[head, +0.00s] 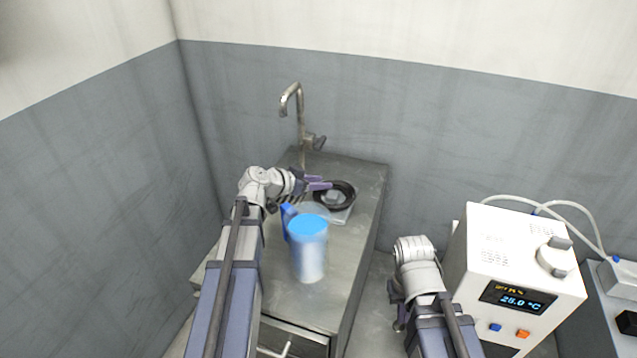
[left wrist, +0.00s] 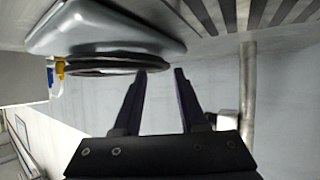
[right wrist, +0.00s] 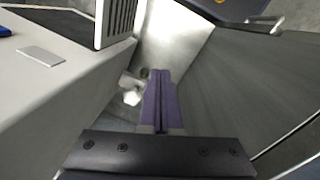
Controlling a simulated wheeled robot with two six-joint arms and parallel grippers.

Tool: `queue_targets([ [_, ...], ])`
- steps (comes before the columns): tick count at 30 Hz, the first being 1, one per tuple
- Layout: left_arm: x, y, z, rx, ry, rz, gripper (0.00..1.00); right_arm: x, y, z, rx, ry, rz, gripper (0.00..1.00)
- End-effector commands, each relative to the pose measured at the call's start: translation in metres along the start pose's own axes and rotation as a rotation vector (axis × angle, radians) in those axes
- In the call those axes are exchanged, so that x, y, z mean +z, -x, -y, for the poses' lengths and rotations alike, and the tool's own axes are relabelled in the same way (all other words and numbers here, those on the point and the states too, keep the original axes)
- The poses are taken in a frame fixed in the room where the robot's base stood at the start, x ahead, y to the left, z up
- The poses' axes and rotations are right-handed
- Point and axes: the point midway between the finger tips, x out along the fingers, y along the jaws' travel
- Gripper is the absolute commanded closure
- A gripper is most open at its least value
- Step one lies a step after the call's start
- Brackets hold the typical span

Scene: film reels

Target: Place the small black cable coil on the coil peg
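The black cable coil (head: 348,193) lies flat as a ring on a pale grey square base (head: 341,215) on the metal counter. A pale grey piece (head: 332,197) shows inside the ring; I cannot tell how far the coil sits down around it. In the left wrist view the coil (left wrist: 110,66) shows edge-on against the grey base (left wrist: 100,30). My left gripper (head: 325,184) is at the coil's left edge. Its purple fingers (left wrist: 160,73) are apart with nothing between them, one tip close to the coil. My right gripper (right wrist: 160,73) is shut and empty, low beside the counter.
A blue-topped translucent jug (head: 308,245) stands on the counter in front of the coil, close to my left arm. A metal tap (head: 300,120) rises behind. A white instrument box (head: 515,270) with a display stands at the right, near my right arm.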

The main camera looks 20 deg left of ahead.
Motion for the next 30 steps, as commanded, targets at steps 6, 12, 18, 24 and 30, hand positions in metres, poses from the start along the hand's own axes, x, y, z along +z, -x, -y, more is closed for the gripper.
queue_targets([
  [6, 0.009, -0.001, -0.004, 0.008, -0.023, 0.026, 0.47, 0.000, -0.003, 0.000, 0.000, 0.000, 0.000, 1.00],
  [12, -0.006, 0.007, -0.005, 0.009, -0.022, 0.027, 0.47, 0.001, 0.014, -0.001, 0.000, 0.000, 0.000, 1.00],
  [18, -0.008, 0.053, -0.005, 0.002, -0.016, 0.024, 0.47, 0.002, 0.036, -0.004, 0.000, 0.000, 0.000, 1.00],
  [24, -0.009, 0.093, -0.004, 0.002, -0.014, 0.022, 0.47, 0.003, 0.055, -0.005, 0.000, 0.000, 0.000, 1.00],
  [30, -0.009, 0.117, -0.003, 0.002, -0.014, 0.021, 0.47, 0.004, 0.066, -0.006, 0.000, -0.001, 0.000, 1.00],
])
